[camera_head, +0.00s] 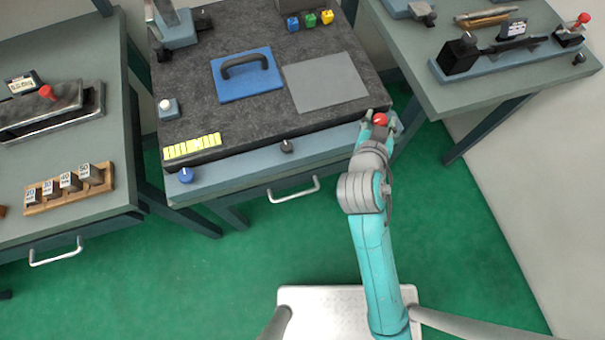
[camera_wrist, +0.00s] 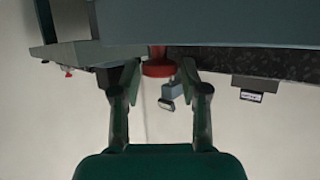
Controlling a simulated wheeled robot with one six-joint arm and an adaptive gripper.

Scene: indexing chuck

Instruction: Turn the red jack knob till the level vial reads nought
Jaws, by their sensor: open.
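The red jack knob (camera_head: 380,119) is at the right end of the front edge of the dark stone plate (camera_head: 235,125). In the wrist view the red knob (camera_wrist: 158,67) lies between the fingertips of my gripper (camera_wrist: 159,71). My gripper (camera_head: 381,121) is open, with one finger on each side of the knob; I cannot tell whether either touches it. A segmented yellow strip (camera_head: 192,146) lies at the plate's front left corner. I cannot tell whether it is the level vial, and no reading is legible.
A blue knob (camera_head: 186,175) and a dark knob (camera_head: 287,146) sit along the same front edge. A blue plate with a black handle (camera_head: 247,75) and a grey sheet (camera_head: 325,82) lie on the stone. Other benches stand left (camera_head: 125,120) and right (camera_head: 440,103).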

